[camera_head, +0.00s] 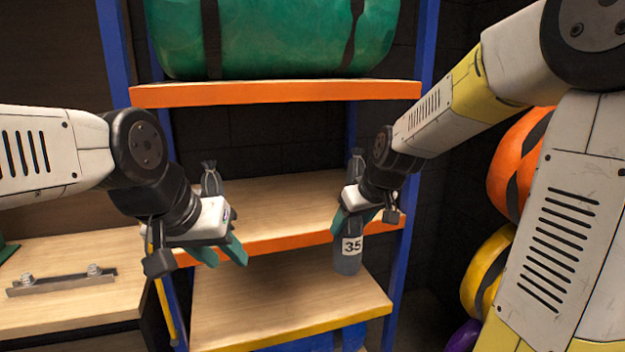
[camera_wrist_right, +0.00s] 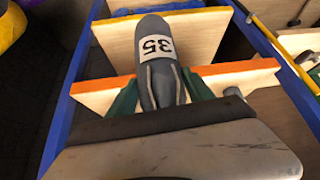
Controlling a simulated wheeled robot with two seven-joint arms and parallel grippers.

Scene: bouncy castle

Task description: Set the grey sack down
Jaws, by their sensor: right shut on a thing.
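The grey sack (camera_head: 347,264), with a white "35" label, hangs upright in my right gripper (camera_head: 362,222), in front of the shelving. In the right wrist view the sack (camera_wrist_right: 162,80) lies between the two green fingers of the right gripper (camera_wrist_right: 160,96), which is shut on it. A grey tied top shows just above this gripper; I cannot tell whether it belongs to the same sack. The sack's lower end appears over the lower shelf board (camera_head: 270,300); contact is unclear. My left gripper (camera_head: 226,257) is open and empty in front of the middle shelf's left end.
Another grey sack (camera_head: 210,179) stands on the middle shelf (camera_head: 280,205), partly behind my left gripper. A green bag (camera_head: 280,35) lies on the top shelf (camera_head: 275,94). Blue uprights (camera_head: 115,50) frame the shelves. Orange and yellow rolls (camera_head: 490,270) are at right. The lower board is clear.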

